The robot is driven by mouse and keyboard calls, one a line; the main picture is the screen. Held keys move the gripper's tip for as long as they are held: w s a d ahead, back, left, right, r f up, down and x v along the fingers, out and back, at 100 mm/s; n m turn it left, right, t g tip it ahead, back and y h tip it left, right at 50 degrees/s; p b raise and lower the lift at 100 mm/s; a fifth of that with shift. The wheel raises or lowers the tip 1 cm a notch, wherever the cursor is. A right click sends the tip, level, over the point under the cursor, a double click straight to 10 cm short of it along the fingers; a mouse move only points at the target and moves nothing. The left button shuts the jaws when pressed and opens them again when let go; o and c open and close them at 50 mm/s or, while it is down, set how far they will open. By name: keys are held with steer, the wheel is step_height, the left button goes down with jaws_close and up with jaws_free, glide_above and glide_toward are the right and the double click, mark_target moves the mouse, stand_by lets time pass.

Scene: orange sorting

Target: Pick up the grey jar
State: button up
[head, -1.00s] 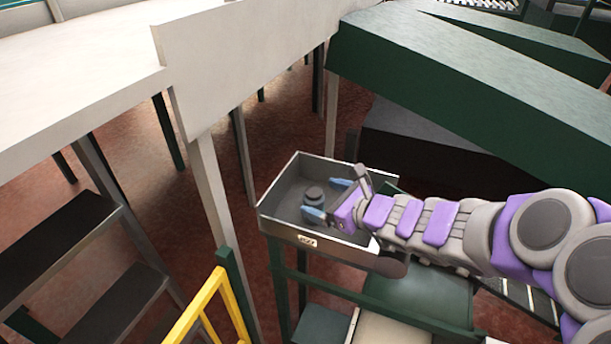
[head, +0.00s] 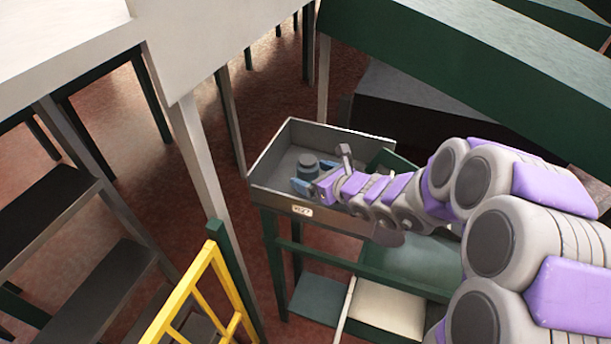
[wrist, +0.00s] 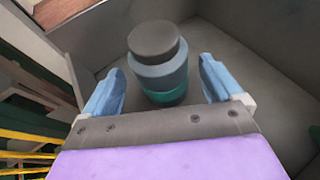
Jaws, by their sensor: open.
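The grey jar (head: 308,163) stands upright in a grey metal tray (head: 262,160) on a green stand. In the wrist view the jar (wrist: 158,58) has a dark lid, a grey body and a teal lower band. My gripper (head: 313,176) reaches into the tray from the right. In the wrist view my gripper (wrist: 160,88) is open, with one blue finger at each side of the jar and visible gaps between. The jar's lower part is partly hidden behind the gripper in the head view.
A yellow railing (head: 197,300) and dark steps (head: 95,300) are at the lower left. A pale beam and post (head: 200,150) stand left of the tray. A large green slanted panel (head: 450,70) lies behind and above my arm. The tray walls surround the jar.

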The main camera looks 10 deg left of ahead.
steer(key=x, duration=0.4)
steer(key=shift+w+d+f+b, duration=0.1)
steer(key=shift+w+d+b, duration=0.1)
steer(key=shift+b, duration=0.2)
steer(key=shift+a, duration=0.35)
steer(key=shift+d, duration=0.1)
steer(key=c, duration=0.9)
steer(key=shift+c, duration=1.3)
